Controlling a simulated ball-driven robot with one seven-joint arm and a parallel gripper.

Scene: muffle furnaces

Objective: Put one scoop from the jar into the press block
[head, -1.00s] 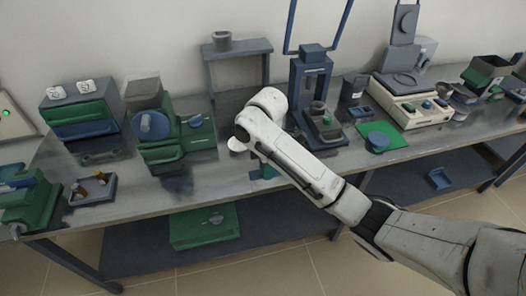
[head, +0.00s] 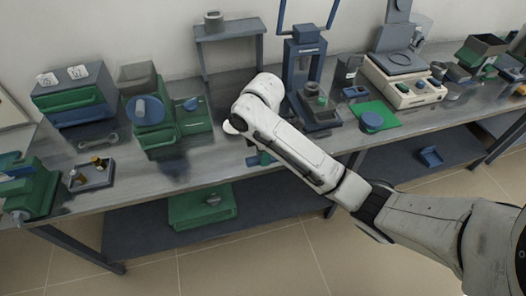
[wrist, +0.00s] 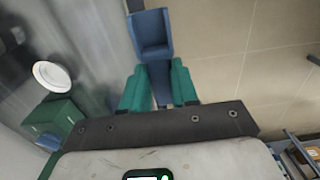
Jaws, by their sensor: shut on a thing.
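My gripper (wrist: 158,75) has green fingers shut on a blue scoop (wrist: 150,30), whose square, open bowl points away from the palm in the wrist view. In the head view, my gripper (head: 262,158) is mostly hidden under my white arm, near the bench's front edge. A dark jar with a white label (head: 347,70) stands at the back, right of the blue press (head: 303,70). The jar's contents are not visible.
A green mat (head: 386,111) bears a round blue lid-like piece (head: 372,121). A balance (head: 402,78) stands to the right. A white dish (wrist: 52,76) lies near my gripper. Green machines (head: 160,115) stand left. The bench front between is clear.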

